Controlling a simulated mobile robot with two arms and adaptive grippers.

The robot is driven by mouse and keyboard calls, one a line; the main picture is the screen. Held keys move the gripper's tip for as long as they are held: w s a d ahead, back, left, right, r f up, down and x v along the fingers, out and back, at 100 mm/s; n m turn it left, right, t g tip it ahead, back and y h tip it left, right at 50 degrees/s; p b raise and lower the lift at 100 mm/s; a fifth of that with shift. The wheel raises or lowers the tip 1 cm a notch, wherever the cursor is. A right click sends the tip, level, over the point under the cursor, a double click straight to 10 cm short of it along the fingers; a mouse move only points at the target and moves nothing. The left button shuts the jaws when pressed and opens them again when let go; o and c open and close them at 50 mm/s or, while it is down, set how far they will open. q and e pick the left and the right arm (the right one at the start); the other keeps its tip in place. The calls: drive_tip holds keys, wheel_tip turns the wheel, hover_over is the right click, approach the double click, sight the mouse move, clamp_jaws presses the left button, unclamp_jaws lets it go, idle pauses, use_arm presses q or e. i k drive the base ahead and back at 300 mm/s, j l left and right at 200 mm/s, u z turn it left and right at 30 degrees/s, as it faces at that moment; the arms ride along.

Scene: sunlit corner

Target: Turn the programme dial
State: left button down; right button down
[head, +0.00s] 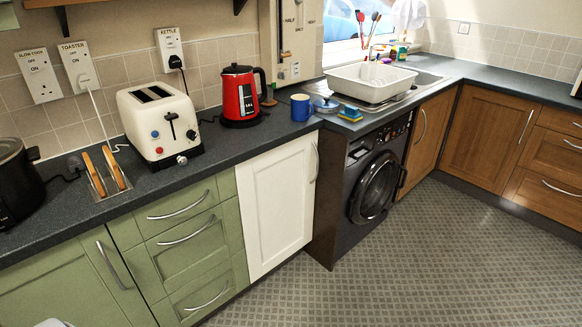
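The dark washing machine (338,190) stands under the worktop, right of the white cupboard door. Its round door (374,188) looks shut. The control panel (384,136) runs along the top of its front, just below the worktop edge. The programme dial on this panel is too small and dark to tell apart from the other controls, so its setting cannot be read. Neither of my grippers is in view, and nothing of mine covers the machine.
Grey floor (430,260) is clear in front of the machine. Handles project from the green drawers (192,250) and white cupboard (275,200).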

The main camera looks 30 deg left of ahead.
sight(386, 136)
drive_tip(key=i+l+u, duration=0.2)
drive_tip(key=u, duration=0.25)
drive_tip(key=i+l+u, duration=0.15)
drive_tip(key=u, duration=0.3)
drive_tip(key=i+l+u, duration=0.1)
drive_tip(key=l+u, duration=0.35)
